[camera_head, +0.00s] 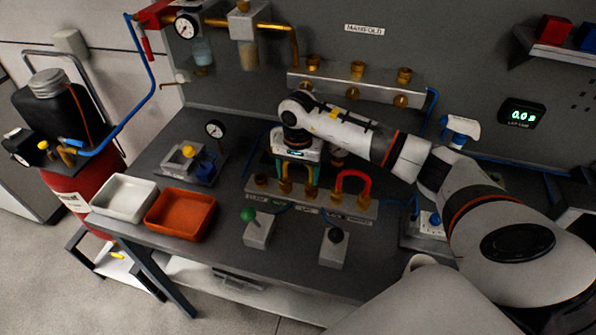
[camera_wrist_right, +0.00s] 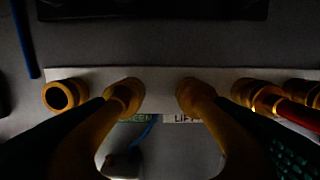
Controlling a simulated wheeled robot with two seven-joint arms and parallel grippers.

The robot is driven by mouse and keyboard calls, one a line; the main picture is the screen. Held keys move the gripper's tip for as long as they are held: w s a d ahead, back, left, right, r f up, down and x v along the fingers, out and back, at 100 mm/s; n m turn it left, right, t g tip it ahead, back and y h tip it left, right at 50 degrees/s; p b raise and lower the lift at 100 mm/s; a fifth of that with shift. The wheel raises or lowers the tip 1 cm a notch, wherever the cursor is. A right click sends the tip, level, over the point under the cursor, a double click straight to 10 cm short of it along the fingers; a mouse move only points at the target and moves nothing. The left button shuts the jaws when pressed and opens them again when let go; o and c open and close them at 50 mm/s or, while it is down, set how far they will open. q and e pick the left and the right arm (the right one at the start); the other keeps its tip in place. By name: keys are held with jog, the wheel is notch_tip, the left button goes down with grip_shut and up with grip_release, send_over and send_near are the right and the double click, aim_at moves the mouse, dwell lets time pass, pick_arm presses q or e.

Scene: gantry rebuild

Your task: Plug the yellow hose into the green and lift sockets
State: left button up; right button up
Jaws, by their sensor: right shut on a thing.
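The yellow hose (camera_head: 286,186) is held by my right gripper (camera_head: 297,172), which is shut on it above the grey socket block (camera_head: 262,198). In the right wrist view the hose's two legs (camera_wrist_right: 95,135) run down to brass sockets over labels reading "GREEN" (camera_wrist_right: 138,116) and "LIFT" (camera_wrist_right: 187,118). Both ends line up with and overlap these sockets; how deep they sit I cannot tell. The socket at the left end (camera_wrist_right: 60,95) is empty. The gripper's dark fingers flank the hose. My left gripper is not in view.
A red hose (camera_head: 350,174) loops between sockets on the right of the block. A green-knobbed lever box (camera_head: 258,232) and a black-knobbed one (camera_head: 334,250) stand in front. White (camera_head: 97,207) and orange (camera_head: 151,222) trays lie left. A spray bottle (camera_head: 460,128) stands behind my right arm.

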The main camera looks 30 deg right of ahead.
jog(key=shift+r, duration=0.1)
jog(key=o, duration=1.1)
jog(key=shift+c, duration=0.2)
notch_tip(320, 180, up, 12)
jog(key=b, duration=0.3)
